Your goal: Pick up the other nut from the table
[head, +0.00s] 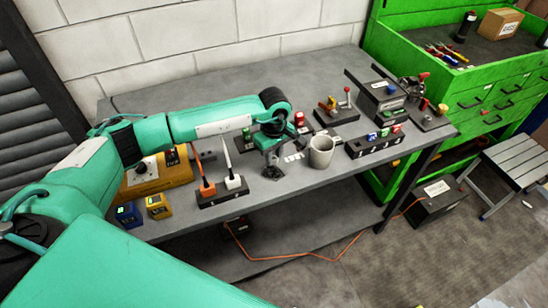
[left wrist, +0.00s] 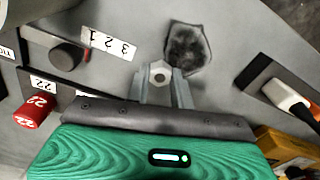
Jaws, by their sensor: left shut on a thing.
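My left gripper (head: 271,167) is low over the middle of the grey workbench (head: 283,200). In the left wrist view its fingertips (left wrist: 165,88) are shut on a small pale hexagonal nut (left wrist: 160,73) with a round hole. The nut cannot be made out in the head view, where the gripper covers it. A dark, rough-edged patch (left wrist: 187,47) lies on the bench just beyond the fingertips. I cannot tell how far the nut is above the bench. My right gripper is not in view.
A light grey cup (head: 321,151) stands close right of the gripper. A block with orange and white plugs (head: 221,194) is to its left. A black knob (left wrist: 66,57) by a number strip and a red tagged piece (left wrist: 34,111) are nearby. The bench front is clear.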

